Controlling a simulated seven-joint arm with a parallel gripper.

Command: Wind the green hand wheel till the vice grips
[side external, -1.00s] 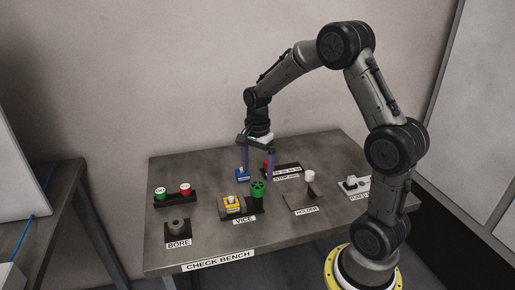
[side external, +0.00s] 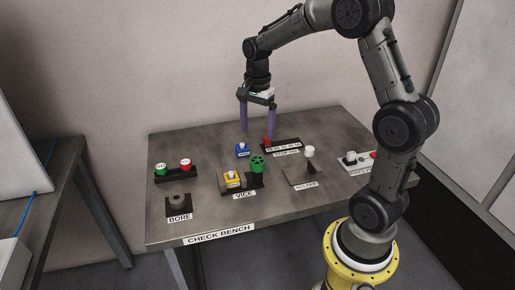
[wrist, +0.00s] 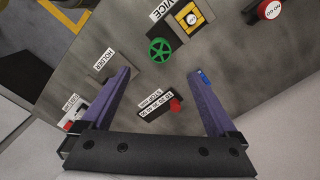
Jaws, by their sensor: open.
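The green hand wheel (side external: 257,163) stands on the vice base, beside the yellow vice block (side external: 232,180) above the VICE label. In the wrist view the green hand wheel (wrist: 159,52) lies beyond my fingertips, near the middle, with the yellow vice block (wrist: 190,17) above it to the right. My gripper (side external: 258,134) is open and empty. It hangs over the back of the bench, behind the wheel and apart from it. Its two purple fingers are spread wide in the wrist view (wrist: 163,72).
A stop unit with a red knob (side external: 267,140) and a small blue block (side external: 242,150) sit near my fingers. A holder with a white knob (side external: 309,150) stands right of the wheel. Green and red buttons (side external: 173,173) and the bore block (side external: 178,204) are at left.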

